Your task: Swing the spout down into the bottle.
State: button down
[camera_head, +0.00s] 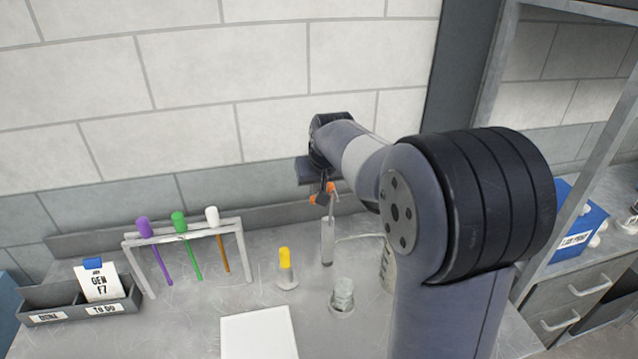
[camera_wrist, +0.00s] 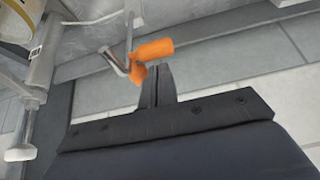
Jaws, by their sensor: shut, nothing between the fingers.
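My gripper (camera_head: 321,197) is at the end of my arm above the back of the bench. In the wrist view its dark fingertips (camera_wrist: 157,68) are together, with nothing between them. They are at the orange handle (camera_wrist: 153,49); I cannot tell whether they touch it. A thin bent metal rod (camera_wrist: 115,61), perhaps the spout, joins the handle. In the head view the orange part (camera_head: 331,187) shows beside my gripper. A slim clear upright vessel (camera_head: 327,243), possibly the bottle, stands below it. My arm hides part of the area to the right.
A graduated beaker (camera_head: 389,268) is partly behind my arm. A small jar (camera_head: 342,296), a yellow-capped vial (camera_head: 285,268) and a rack (camera_head: 188,238) with coloured tools stand on the bench. A white board (camera_head: 259,333) lies in front. A blue box (camera_head: 574,230) is at right.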

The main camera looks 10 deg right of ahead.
jog(key=shift+s+f+t+b, duration=0.2)
jog(key=shift+f+t+b, duration=0.1)
jog(key=shift+b, duration=0.5)
jog(key=shift+s+r+b, duration=0.2)
jog(key=shift+s+b, duration=0.05)
jog(key=shift+b, duration=0.05)
jog(key=shift+f+t+b, duration=0.1)
jog(key=shift+t+b, duration=0.25)
jog(key=shift+t, duration=0.05)
